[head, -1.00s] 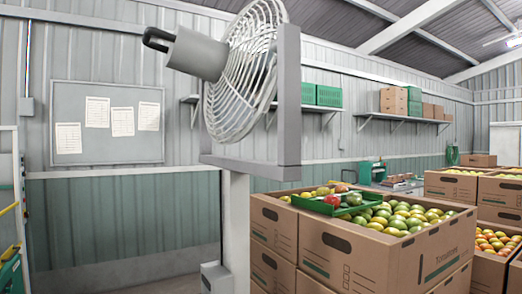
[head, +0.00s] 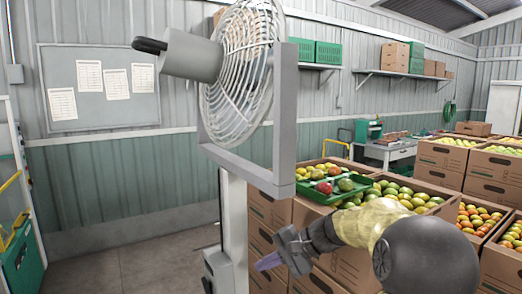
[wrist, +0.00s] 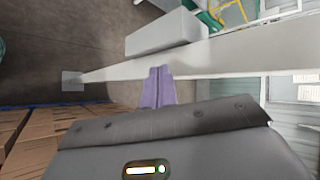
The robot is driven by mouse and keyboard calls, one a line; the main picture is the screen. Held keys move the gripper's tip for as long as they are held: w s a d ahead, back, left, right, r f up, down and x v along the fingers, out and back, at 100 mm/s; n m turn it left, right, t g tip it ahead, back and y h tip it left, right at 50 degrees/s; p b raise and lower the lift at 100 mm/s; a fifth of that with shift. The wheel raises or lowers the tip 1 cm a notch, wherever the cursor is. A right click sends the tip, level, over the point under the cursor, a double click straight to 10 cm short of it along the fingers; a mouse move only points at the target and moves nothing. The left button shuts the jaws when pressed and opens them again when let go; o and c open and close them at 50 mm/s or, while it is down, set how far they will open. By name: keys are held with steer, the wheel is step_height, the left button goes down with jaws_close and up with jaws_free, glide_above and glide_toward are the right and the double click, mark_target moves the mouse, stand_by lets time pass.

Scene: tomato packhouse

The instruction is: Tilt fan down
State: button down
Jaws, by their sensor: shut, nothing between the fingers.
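The fan (head: 240,75) stands in the head view, a round white wire cage with a grey motor housing (head: 188,55) and a black handle (head: 149,45) at its back. It sits in a grey U-shaped bracket (head: 285,115) on a pale post (head: 233,225). The cage faces right toward the crates. My gripper (head: 268,262) is low in the head view, just right of the post and well below the fan. Its purple fingers (wrist: 157,88) are shut and empty in the wrist view, in front of the post (wrist: 215,62). The fan head is outside the wrist view.
Cardboard boxes of tomatoes (head: 400,195) stand right of the post, with a green tray (head: 335,188) on top. A noticeboard (head: 98,85) hangs on the wall. A yellow and green frame (head: 20,235) is at the left edge. Floor left of the post is clear.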

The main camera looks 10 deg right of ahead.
steer(key=d+r+t+y+p, duration=0.1)
steer(key=d+r, duration=0.3)
steer(key=r, duration=0.4)
steer(key=w+d+r+t+y+p, duration=0.1)
steer(key=d+r+y, duration=0.3)
steer(key=r, duration=0.4)
steer(key=w+d+r+n+t+y+p, duration=0.1)
steer(key=d+r, duration=0.3)
steer(key=r, duration=0.5)
steer(key=shift+w+d+t+y, duration=0.25)
steer(key=shift+d+t+y, duration=0.05)
steer(key=shift+t+y, duration=0.45)
steer(key=shift+p, duration=0.3)
steer(key=s+p+x, duration=0.1)
steer(key=p+x, duration=0.1)
steer(key=x, duration=0.4)
steer(key=s+a+p+x, duration=0.1)
steer(key=p+x, duration=0.2)
steer(key=x, duration=0.4)
steer(key=shift+s+r+p, duration=0.2)
steer(key=shift+s+p, duration=0.05)
steer(key=shift+p, duration=0.05)
steer(key=shift+s+a+f+b, duration=0.1)
steer(key=shift+b, duration=0.2)
